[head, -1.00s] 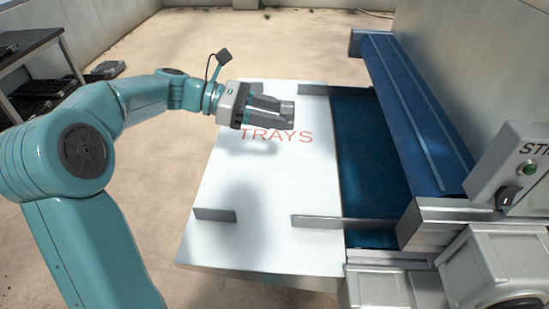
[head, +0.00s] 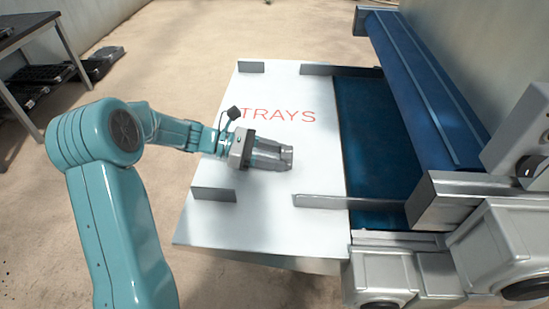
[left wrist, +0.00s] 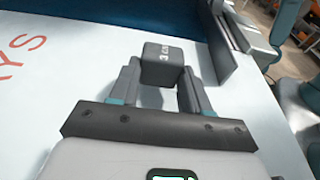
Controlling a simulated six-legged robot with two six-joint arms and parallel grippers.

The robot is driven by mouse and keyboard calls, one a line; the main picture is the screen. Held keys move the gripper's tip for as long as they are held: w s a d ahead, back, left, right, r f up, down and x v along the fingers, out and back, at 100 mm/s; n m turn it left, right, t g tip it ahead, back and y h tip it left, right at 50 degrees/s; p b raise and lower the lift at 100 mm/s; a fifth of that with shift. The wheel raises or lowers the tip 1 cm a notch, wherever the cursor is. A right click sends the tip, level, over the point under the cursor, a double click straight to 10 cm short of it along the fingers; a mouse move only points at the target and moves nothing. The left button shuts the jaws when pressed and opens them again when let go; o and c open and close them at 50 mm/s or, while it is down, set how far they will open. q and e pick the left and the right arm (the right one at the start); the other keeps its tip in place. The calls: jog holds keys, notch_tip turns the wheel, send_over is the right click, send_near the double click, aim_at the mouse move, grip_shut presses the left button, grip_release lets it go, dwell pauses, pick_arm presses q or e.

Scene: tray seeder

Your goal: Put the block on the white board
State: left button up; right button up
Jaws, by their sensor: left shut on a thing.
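The white board (head: 262,218) is a flat panel with red "TRAYS" lettering; it also shows in the left wrist view (left wrist: 60,100). My left gripper (head: 277,157) is over the middle of the board, pointing right. In the left wrist view my left gripper (left wrist: 162,82) is shut on a dark grey block (left wrist: 165,65) with a white "3 cm" mark. The block sits between the fingertips, above or on the board; I cannot tell whether it touches. In the head view the block is hard to tell from the grey fingers. My right gripper is not in view.
Low metal guides (head: 213,194) stand on the board, another (head: 340,202) near its right edge. A blue belt (head: 375,160) and machine frame (head: 425,95) lie to the right. A dark table (head: 25,28) stands at the far left.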

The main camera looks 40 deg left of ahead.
pick_arm(q)
jog(key=shift+f, duration=0.2)
jog(key=shift+f, duration=0.1)
jog(key=shift+f, duration=0.55)
jog(key=o, duration=1.2)
jog(key=shift+r, duration=0.1)
jog(key=shift+s+a+r, duration=0.2)
jog(key=shift+a+r, duration=0.25)
jog(key=shift+r, duration=0.2)
jog(key=p+v, duration=0.1)
jog(key=v, duration=0.9)
jog(key=shift+s, duration=0.15)
jog(key=shift+s+a, duration=0.2)
jog(key=shift+a, duration=0.2)
